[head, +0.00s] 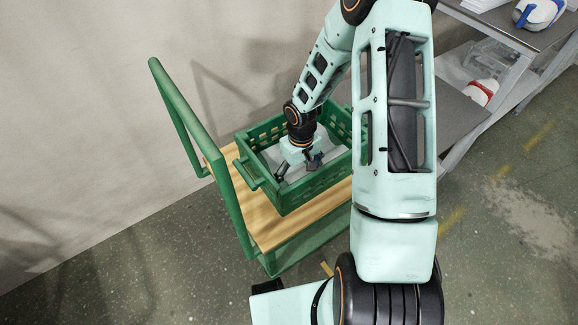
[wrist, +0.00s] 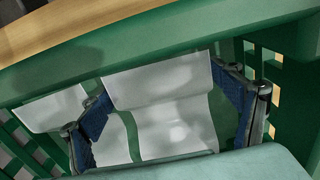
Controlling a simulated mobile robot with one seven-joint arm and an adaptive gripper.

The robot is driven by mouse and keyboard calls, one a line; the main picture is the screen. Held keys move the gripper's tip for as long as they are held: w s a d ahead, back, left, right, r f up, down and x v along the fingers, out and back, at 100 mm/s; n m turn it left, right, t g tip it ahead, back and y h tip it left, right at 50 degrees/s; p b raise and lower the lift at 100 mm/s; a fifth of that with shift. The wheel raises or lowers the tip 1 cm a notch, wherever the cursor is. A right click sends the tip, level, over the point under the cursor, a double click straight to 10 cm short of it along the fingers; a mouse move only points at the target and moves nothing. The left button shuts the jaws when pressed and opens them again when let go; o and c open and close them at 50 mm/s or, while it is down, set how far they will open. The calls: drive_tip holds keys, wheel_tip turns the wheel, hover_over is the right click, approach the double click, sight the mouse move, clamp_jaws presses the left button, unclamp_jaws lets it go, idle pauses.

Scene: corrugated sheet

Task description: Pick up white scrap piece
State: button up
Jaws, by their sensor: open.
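White scrap pieces lie in a green crate (head: 300,188). In the wrist view, one bent white scrap piece (wrist: 160,128) is between the two fingers of my gripper (wrist: 160,85), with its upper flap near the crate wall. A second white piece (wrist: 45,108) lies to its left, outside the left finger. My gripper is open, with blue pads on both sides of the middle piece. I cannot tell whether the pads touch it. In the head view my gripper (head: 298,165) reaches down inside the crate. My wrist hides the lower part of the piece.
The crate stands on the wooden deck (head: 335,203) of a green cart with a tall handle (head: 190,120), beside a plain wall. The crate's walls rise close around my gripper. A grey shelf unit (head: 515,60) with several items stands at the right.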

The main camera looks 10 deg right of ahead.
drive_tip(key=c, duration=0.8)
drive_tip(key=shift+r, duration=0.15)
